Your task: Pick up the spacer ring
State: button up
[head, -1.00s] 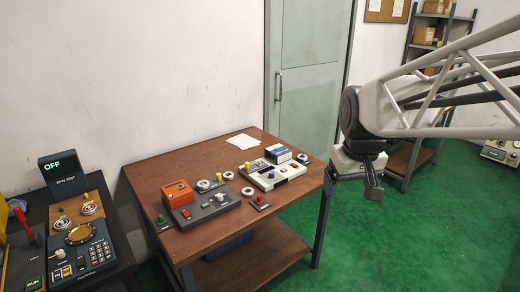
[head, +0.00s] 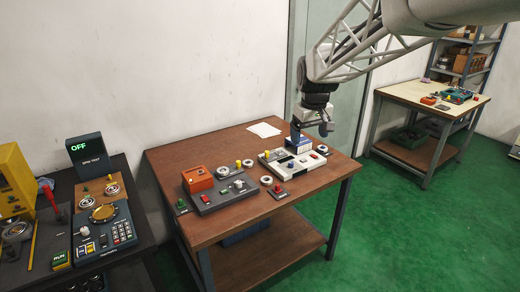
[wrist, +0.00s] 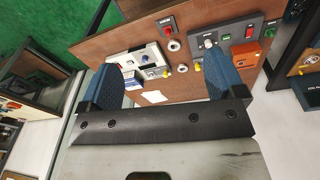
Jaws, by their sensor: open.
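Several small pale rings with dark centres lie on and around the devices on the brown table (head: 215,228). One ring (head: 267,180) lies on bare wood between the grey and white devices; another ring (head: 223,171) is behind the grey device, and another ring (head: 247,163) is near the white one. I cannot tell which is the spacer ring. The wrist view shows two rings, an upper ring (wrist: 174,45) and a lower ring (wrist: 182,68), beyond the gap between my blue fingers. My gripper (head: 312,132) is open and empty, above the table's back right, apart from the rings.
A grey device (head: 222,197) with an orange block (head: 197,179) and a white device (head: 293,160) with a blue box (head: 298,145) crowd the tabletop. A red-button box (head: 278,192) stands in front. Paper (head: 264,130) lies behind. A spin-test bench (head: 98,225) is left, another table (head: 433,95) right.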

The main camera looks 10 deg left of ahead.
jog(key=w+a+f+n, duration=0.2)
jog(key=w+a+f, duration=0.2)
jog(key=w+a, duration=0.4)
jog(key=n+g, duration=0.1)
jog(key=n, duration=0.4)
send_over(223, 171)
notch_tip(223, 171, down, 21)
jog(key=shift+r, duration=0.15)
jog(key=shift+f, duration=1.35)
jog(key=shift+f, duration=0.1)
jog(key=shift+w+a+f, duration=0.1)
jog(key=shift+f, duration=2.4)
